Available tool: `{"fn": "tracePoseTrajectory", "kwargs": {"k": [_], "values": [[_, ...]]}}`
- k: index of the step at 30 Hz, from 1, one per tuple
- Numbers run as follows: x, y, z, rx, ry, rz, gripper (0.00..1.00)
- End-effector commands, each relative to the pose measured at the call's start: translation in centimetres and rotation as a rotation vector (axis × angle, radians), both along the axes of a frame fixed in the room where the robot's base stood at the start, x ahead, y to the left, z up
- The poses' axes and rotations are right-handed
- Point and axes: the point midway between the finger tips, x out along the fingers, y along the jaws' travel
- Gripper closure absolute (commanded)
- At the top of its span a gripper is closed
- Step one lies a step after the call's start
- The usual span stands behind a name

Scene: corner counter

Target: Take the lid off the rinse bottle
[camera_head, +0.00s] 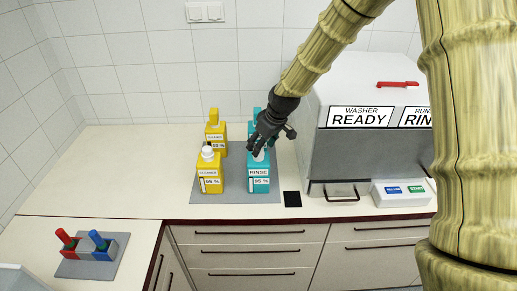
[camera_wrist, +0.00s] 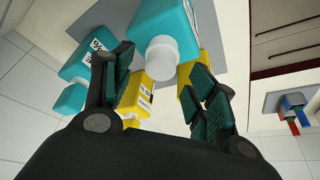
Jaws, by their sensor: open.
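The rinse bottle (camera_head: 259,180) is teal with a white "RINSE 95 %" label and stands at the front right of the grey mat (camera_head: 223,190). Its white lid (camera_wrist: 162,58) is on top in the wrist view, where the teal bottle body (camera_wrist: 157,22) shows behind it. My gripper (camera_head: 258,148) is just above the top of the rinse bottle in the head view and partly hides its lid. In the wrist view my gripper (camera_wrist: 163,75) is open, with the white lid between and slightly beyond its two fingers. I cannot tell whether a finger touches the lid.
Yellow cleaner bottles (camera_head: 210,178) stand left on the mat; another teal bottle (camera_wrist: 84,60) stands behind. The washer (camera_head: 365,150) is close on the right, with a black square (camera_head: 292,199) before it. A red-and-blue holder (camera_head: 93,258) sits at lower left.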

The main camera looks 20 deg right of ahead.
Motion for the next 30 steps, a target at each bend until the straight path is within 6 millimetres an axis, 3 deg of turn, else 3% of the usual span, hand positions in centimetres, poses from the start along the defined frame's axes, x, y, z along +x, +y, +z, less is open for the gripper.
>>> {"fn": "tracePoseTrajectory", "kwargs": {"k": [9,18,24,30], "values": [[0.8,0.4,-2.1,-0.001,0.002,0.002,0.42],[0.8,0.5,-2.4,-0.001,0.001,0.002,0.42],[0.8,0.4,-2.3,-0.001,0.001,0.001,0.71],[0.8,0.4,-2.3,0.0,0.0,0.001,0.75]]}}
